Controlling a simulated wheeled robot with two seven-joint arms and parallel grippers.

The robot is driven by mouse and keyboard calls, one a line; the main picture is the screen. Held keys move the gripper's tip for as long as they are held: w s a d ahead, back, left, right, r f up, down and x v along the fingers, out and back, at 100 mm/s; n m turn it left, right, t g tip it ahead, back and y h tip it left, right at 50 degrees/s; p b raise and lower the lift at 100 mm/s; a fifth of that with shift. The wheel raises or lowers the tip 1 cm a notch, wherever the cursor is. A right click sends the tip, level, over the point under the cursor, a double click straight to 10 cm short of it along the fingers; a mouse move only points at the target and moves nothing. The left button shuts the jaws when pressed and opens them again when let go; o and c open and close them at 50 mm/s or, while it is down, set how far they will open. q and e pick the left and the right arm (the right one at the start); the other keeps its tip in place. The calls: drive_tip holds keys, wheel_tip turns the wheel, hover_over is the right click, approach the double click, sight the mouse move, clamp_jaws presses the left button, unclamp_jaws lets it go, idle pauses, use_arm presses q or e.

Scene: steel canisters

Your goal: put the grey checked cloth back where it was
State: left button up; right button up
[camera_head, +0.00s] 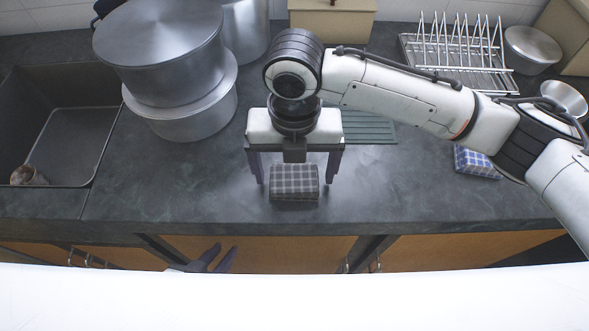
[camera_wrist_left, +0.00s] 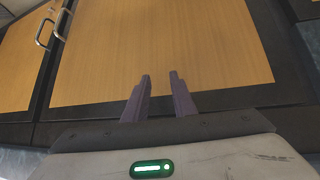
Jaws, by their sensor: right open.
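The grey checked cloth (camera_head: 294,187), a small folded block, lies on the dark worktop near its front edge in the head view. My right gripper (camera_head: 294,176) is over it, fingers pointing down, one on each side of the cloth. The fingers are wide apart with gaps to the cloth, so nothing is gripped. My left gripper (camera_head: 213,258) is low in front of the cabinet doors, below the worktop edge. In the left wrist view its fingers (camera_wrist_left: 160,77) are parted and empty against a wooden door.
A blue checked cloth (camera_head: 477,162) lies at right, partly under my right arm. A green ribbed mat (camera_head: 369,128) is behind my right gripper. Large steel pots (camera_head: 165,60) stand left, beside a sink (camera_head: 60,130) holding a brownish object (camera_head: 28,175). A dish rack (camera_head: 455,50) stands back right.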

sight(294, 176)
wheel_tip(294, 176, up, 11)
drive_tip(key=shift+r, duration=0.2)
idle(0.6)
